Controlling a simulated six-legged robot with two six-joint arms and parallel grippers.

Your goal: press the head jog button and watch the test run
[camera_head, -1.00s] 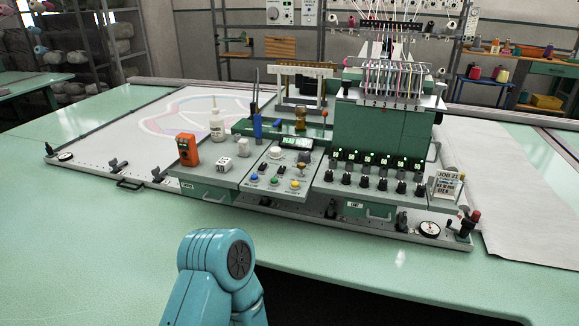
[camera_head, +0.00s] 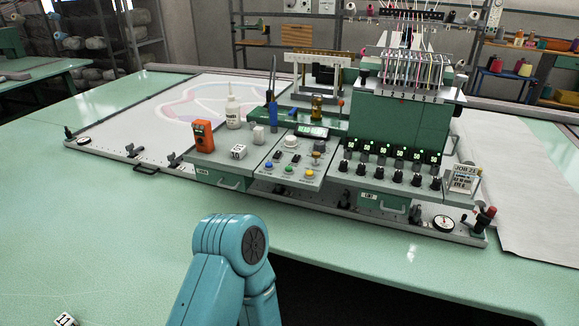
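The control box (camera_head: 268,181) stands at the front of the tufting machine. Its sloped top has a blue button (camera_head: 268,166), a green button (camera_head: 289,169) and a yellow button (camera_head: 309,173) in a row. Behind them are a white round knob (camera_head: 291,142), smaller controls and a lit green display (camera_head: 312,131). I cannot read which button is the head jog. The tufting head (camera_head: 402,122) with its needles and threads stands to the right, above a row of black knobs with green-lit readouts. Only a teal link of my arm shows at the bottom.
A job card (camera_head: 463,179) stands at right.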

